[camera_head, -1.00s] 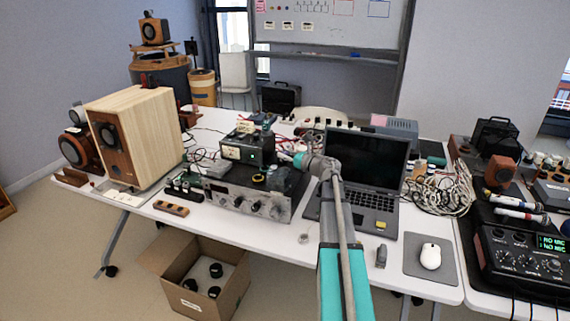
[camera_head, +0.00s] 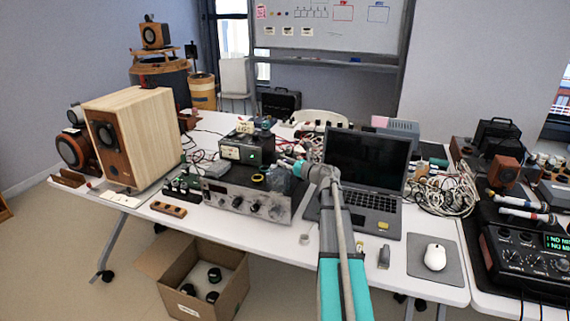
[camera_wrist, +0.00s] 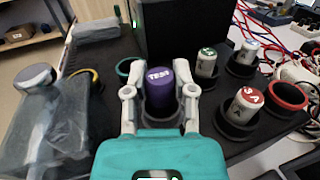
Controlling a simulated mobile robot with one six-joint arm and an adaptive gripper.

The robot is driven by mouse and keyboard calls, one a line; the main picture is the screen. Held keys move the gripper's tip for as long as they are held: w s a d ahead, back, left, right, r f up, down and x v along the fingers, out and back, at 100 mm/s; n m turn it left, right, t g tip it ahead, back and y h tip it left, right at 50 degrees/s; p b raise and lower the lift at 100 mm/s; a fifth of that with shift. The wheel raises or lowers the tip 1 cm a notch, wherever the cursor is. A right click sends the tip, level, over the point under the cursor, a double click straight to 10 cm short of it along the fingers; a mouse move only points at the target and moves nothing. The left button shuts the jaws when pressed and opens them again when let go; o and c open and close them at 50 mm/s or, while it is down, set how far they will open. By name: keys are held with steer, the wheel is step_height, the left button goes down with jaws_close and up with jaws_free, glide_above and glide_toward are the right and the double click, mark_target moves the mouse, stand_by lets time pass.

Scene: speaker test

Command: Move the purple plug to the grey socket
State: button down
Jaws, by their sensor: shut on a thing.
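The purple plug (camera_wrist: 160,86), marked with white letters, stands between the two pale fingers of my gripper (camera_wrist: 158,94) in the wrist view. The fingers are shut on its sides. A dark ring shows below the plug; I cannot tell whether the plug is seated in it or just above it. An empty teal-rimmed socket (camera_wrist: 123,68) is just left of the gripper, and an empty red-rimmed socket (camera_wrist: 287,95) is at the right. I cannot make out a clearly grey socket. In the head view my gripper (camera_head: 284,161) is over the amplifier, and the plug cannot be made out.
Pale plugs with green (camera_wrist: 206,62), blue (camera_wrist: 245,55) and red (camera_wrist: 244,104) tops stand right of my gripper. A clear container (camera_wrist: 45,125) is at the left. The black meter box (camera_head: 247,149) stands behind, and the open laptop (camera_head: 367,165) is to the right.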

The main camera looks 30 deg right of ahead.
steer(key=shift+f+b, duration=0.35)
steer(key=shift+c, duration=2.2)
jaws_free()
steer(key=shift+r, duration=0.2)
steer(key=shift+r+p, duration=0.15)
steer(key=shift+p, duration=0.2)
steer(key=shift+s, duration=0.2)
steer(key=v, duration=1.1)
steer(key=shift+s+d, duration=0.15)
steer(key=shift+s, duration=0.15)
steer(key=shift+s, duration=0.1)
